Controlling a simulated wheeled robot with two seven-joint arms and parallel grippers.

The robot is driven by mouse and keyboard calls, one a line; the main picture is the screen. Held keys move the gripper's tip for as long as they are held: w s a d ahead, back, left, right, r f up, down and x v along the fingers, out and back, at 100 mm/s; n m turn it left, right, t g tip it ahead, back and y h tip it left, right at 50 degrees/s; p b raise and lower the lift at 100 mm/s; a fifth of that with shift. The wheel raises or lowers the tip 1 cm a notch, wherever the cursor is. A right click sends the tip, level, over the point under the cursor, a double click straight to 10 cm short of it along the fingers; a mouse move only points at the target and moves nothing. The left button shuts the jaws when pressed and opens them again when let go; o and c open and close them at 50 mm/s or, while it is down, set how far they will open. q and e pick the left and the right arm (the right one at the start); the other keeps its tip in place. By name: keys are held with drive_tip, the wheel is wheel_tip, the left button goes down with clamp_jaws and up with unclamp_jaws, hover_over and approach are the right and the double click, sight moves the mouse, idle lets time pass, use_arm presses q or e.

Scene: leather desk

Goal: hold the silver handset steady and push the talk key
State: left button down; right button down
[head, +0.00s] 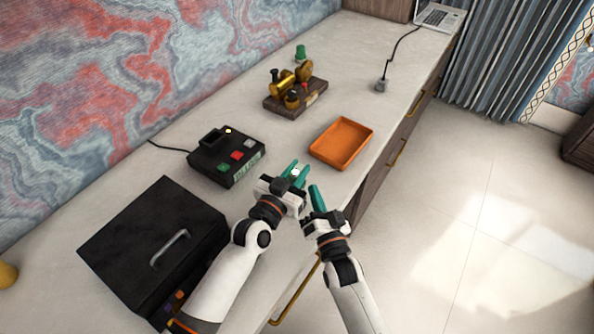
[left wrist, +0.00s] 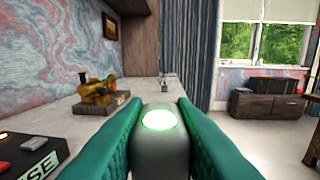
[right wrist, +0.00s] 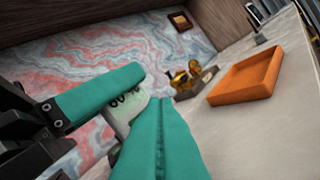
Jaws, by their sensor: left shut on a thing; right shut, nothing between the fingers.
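The silver handset (left wrist: 161,152) is held between the teal fingers of my left gripper (head: 298,168), which is shut on it above the desk's front edge. A round, glowing green-white disc shows on the handset in the left wrist view. In the head view only a small pale part of the handset (head: 295,173) shows. In the right wrist view the handset (right wrist: 118,112) shows a pale face with dark markings, partly hidden by the fingers. I cannot tell which mark is the talk key. My right gripper (head: 314,188) is shut and empty, beside the handset and apart from it.
A black box (head: 210,165) with coloured buttons and a corded back stands left of the grippers. An orange tray (head: 341,144) lies just beyond them. A black case (head: 140,240) with a handle stands nearer. A brass device (head: 291,90) on a wooden base stands farther back.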

drive_tip(key=shift+a, duration=0.1)
idle(0.4)
drive_tip(key=shift+w+a, duration=0.25)
drive_tip(key=shift+a, duration=0.05)
drive_tip(key=shift+w+a+r, duration=0.25)
drive_tip(key=shift+w+a, duration=0.1)
drive_tip(key=shift+a, duration=0.4)
idle(0.7)
drive_tip(key=shift+s+d, duration=0.1)
drive_tip(key=shift+s+d+r, duration=0.15)
drive_tip(key=shift+s+d, duration=0.3)
drive_tip(key=shift+d, duration=0.25)
drive_tip(key=s+d, duration=0.3)
drive_tip(key=d, duration=0.2)
drive_tip(key=shift+d+f, duration=0.25)
drive_tip(key=shift+d, duration=0.1)
idle(2.1)
